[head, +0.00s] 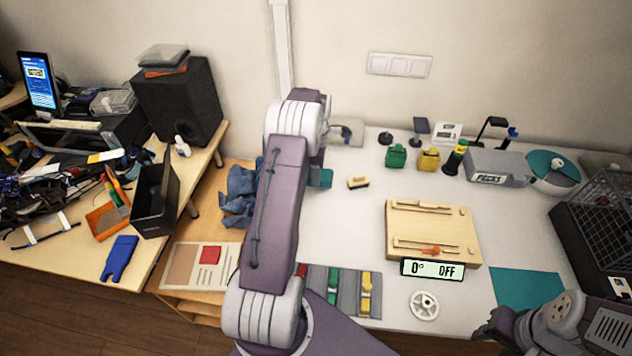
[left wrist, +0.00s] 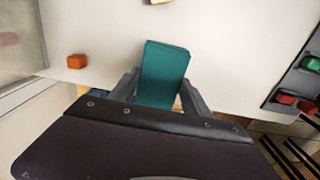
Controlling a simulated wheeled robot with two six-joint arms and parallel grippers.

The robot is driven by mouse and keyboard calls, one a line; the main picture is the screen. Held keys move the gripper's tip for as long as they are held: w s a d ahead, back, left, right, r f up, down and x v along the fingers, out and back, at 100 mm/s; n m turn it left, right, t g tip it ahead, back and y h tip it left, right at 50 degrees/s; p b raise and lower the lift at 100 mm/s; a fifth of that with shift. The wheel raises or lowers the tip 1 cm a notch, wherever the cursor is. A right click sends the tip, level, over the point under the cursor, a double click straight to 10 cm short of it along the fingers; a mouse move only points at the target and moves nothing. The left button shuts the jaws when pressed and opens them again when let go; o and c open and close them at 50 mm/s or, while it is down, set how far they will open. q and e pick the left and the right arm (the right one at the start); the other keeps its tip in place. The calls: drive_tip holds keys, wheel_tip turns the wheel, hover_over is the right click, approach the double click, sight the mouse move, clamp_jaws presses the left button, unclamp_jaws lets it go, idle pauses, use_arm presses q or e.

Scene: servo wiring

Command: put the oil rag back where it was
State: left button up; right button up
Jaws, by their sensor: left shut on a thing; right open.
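My left gripper (left wrist: 162,92) is shut on a teal, flat-sided piece (left wrist: 165,65) that looks like a folded cloth; it may be the oil rag, but I cannot be sure. In the head view the teal piece (head: 320,178) shows just right of my left arm, over the left part of the white table, and the arm hides most of the gripper. A crumpled blue cloth (head: 240,195) lies left of that arm, partly hidden by it. My right gripper (head: 492,328) is open and empty at the lower right.
The white table (head: 370,225) holds a wooden board (head: 435,222), a grey tray (head: 346,300) with green and yellow pieces, and a teal mat (head: 528,288). A black wire crate (head: 600,225) stands at the right. An orange block (left wrist: 77,61) shows in the left wrist view.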

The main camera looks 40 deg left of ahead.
use_arm(q)
drive_tip(key=shift+s+a+f, duration=0.15)
drive_tip(key=shift+a+f, duration=0.1)
drive_tip(key=shift+f, duration=2.05)
drive_tip(key=o, duration=1.3)
wheel_tip(320, 180, up, 12)
drive_tip(key=shift+r+p, duration=0.2)
drive_tip(key=shift+p, duration=0.1)
drive_tip(key=s+d+m, duration=0.5)
drive_tip(key=d+m, duration=0.6)
drive_tip(key=d, duration=0.3)
drive_tip(key=s+d+f+m, duration=0.1)
drive_tip(key=s+d+m, duration=0.3)
drive_tip(key=s+m, duration=0.2)
drive_tip(key=s+d+f+m+t, duration=0.1)
drive_tip(key=s+d+m, duration=0.3)
drive_tip(key=s+m, duration=0.2)
drive_tip(key=shift+s+d+m, duration=0.3)
drive_tip(key=shift+s+d, duration=0.1)
drive_tip(key=shift+s, duration=0.85)
